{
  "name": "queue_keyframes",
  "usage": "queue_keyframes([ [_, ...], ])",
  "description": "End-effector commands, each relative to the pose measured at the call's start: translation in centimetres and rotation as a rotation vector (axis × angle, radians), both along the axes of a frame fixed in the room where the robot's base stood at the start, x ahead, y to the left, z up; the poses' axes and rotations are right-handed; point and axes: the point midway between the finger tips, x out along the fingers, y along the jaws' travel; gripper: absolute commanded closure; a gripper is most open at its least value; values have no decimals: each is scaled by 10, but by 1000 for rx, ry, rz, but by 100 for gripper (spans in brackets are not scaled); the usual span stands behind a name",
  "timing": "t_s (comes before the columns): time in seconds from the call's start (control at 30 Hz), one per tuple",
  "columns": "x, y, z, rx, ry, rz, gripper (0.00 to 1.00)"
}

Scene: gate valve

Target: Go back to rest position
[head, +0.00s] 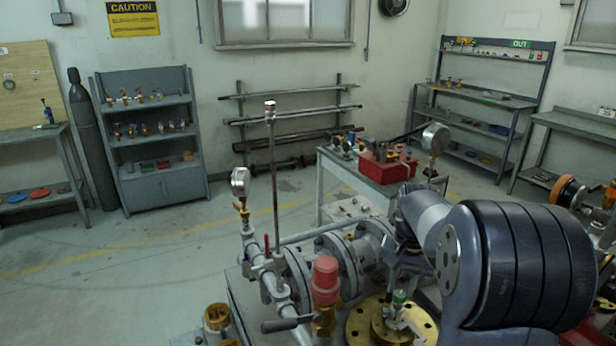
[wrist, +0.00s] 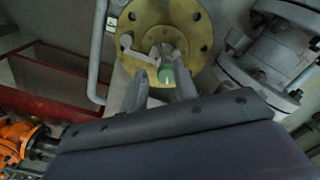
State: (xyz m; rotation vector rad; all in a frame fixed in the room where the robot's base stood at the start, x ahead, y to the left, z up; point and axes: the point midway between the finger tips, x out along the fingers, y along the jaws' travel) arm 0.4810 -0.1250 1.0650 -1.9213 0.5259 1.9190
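The gate valve has a brass-yellow round flange (head: 362,322) with bolt holes at the bottom of the head view. The same flange (wrist: 203,22) fills the top middle of the wrist view. A green-topped stem (head: 399,297) rises from its centre with a pale metal lever beside it. The green top (wrist: 167,76) also shows in the wrist view. My gripper (wrist: 160,80) has its two grey fingers apart, with the green top appearing between them. I see no finger pressed against it. In the head view my arm partly hides the gripper and the flange.
Grey flanged pipework (head: 297,272) with a red-capped valve (head: 325,280) and a gauge (head: 240,182) stands left of my arm. A grey table with a red toolbox (head: 384,172) is behind. An orange part (wrist: 18,135) shows at lower left in the wrist view. Open floor (head: 120,265) lies left.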

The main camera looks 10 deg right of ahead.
Motion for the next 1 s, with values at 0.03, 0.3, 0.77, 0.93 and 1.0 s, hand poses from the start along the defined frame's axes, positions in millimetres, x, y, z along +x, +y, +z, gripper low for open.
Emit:
queue_keyframes([
  [0.03, -1, 0, -10, 1, 6, 0, 72],
  [0.3, -1, 0, -64, 1, 6, 0, 72],
  [0.77, -3, -5, -82, 0, 1, 151, 72],
  [0.93, -3, -5, -82, 0, 1, 161, 72],
  [1.0, -3, -5, -82, 0, 1, 161, 72],
])
